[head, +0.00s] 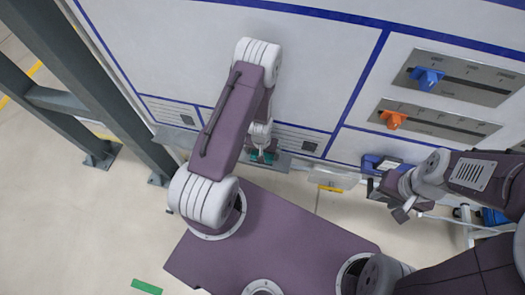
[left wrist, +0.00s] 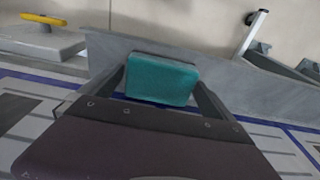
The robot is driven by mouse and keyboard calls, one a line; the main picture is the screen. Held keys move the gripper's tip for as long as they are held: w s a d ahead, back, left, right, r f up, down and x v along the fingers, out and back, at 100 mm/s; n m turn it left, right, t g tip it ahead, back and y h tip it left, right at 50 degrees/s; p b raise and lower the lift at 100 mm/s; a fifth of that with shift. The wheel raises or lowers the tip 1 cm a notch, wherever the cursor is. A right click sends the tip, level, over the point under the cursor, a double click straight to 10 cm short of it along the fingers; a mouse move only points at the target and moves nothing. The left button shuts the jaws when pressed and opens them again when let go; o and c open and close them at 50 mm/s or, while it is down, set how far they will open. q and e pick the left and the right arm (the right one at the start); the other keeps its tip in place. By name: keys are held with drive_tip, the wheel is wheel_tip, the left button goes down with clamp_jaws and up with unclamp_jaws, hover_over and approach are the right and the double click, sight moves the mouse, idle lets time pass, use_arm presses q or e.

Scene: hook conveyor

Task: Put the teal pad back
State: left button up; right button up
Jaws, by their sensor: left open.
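The teal pad (left wrist: 162,78) is upright in the left wrist view, at the grey ledge (left wrist: 110,50). In the head view the teal pad (head: 270,157) shows only in small bits around my left gripper (head: 262,154), at the foot of the white wall panel. My left gripper is open, with one finger on each side of the pad in the wrist view. Whether a finger touches the pad cannot be told. My right gripper (head: 386,200) hangs at the right in front of the panel, away from the pad; its jaw gap is unclear.
The white panel has a blue knob (head: 427,78) and an orange knob (head: 393,119) on slotted plates. A blue item (head: 380,163) lies near my right gripper. A yellow handle (head: 330,188) is right of the pad. A grey steel post (head: 70,75) stands left. A green strip (head: 146,287) lies on the floor.

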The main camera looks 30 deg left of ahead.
use_arm(q)
drive_tip(key=shift+r, duration=0.45)
drive_tip(key=r, duration=0.7)
drive_tip(key=shift+s+d, duration=0.1)
drive_tip(key=shift+s, duration=0.3)
drive_tip(key=s+d+r+m+p, duration=0.15)
drive_tip(key=s+r, duration=0.25)
drive_tip(key=r, duration=0.6)
drive_tip(key=s+d+r+m, duration=0.1)
drive_tip(key=s+d+r, duration=0.25)
drive_tip(key=r, duration=0.65)
wheel_tip(320, 180, down, 6)
drive_tip(key=b, duration=0.5)
drive_tip(key=shift+a+h, duration=0.2)
drive_tip(key=shift+h, duration=0.1)
